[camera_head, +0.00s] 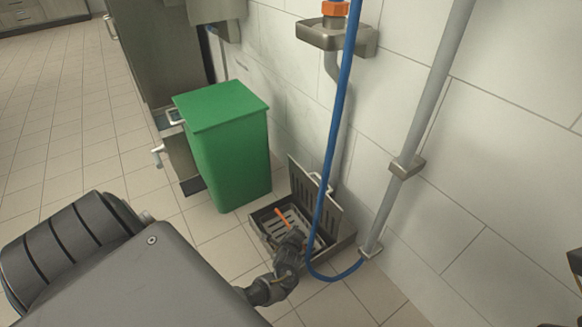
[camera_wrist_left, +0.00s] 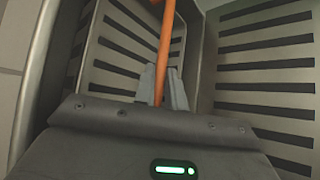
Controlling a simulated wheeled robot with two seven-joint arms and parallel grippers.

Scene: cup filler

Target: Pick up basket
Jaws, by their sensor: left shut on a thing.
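The basket (camera_head: 268,226) is a grey slotted metal box with a thin orange handle (camera_head: 282,216). It sits in the floor drain opening at the foot of the wall, and its slotted side (camera_wrist_left: 115,55) fills the left of the wrist view. My left gripper (camera_wrist_left: 162,88) is shut on the orange handle (camera_wrist_left: 166,42), with one finger on each side of it. In the head view my left gripper (camera_head: 290,238) reaches down over the basket and hides part of it. My right gripper is not in view.
A slotted drain cover (camera_head: 314,200) stands open behind the basket. A blue hose (camera_head: 327,180) hangs down close to my gripper's right and bends along the floor. A green bin (camera_head: 228,150) stands left of the drain. A grey pipe (camera_head: 425,120) runs down the wall.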

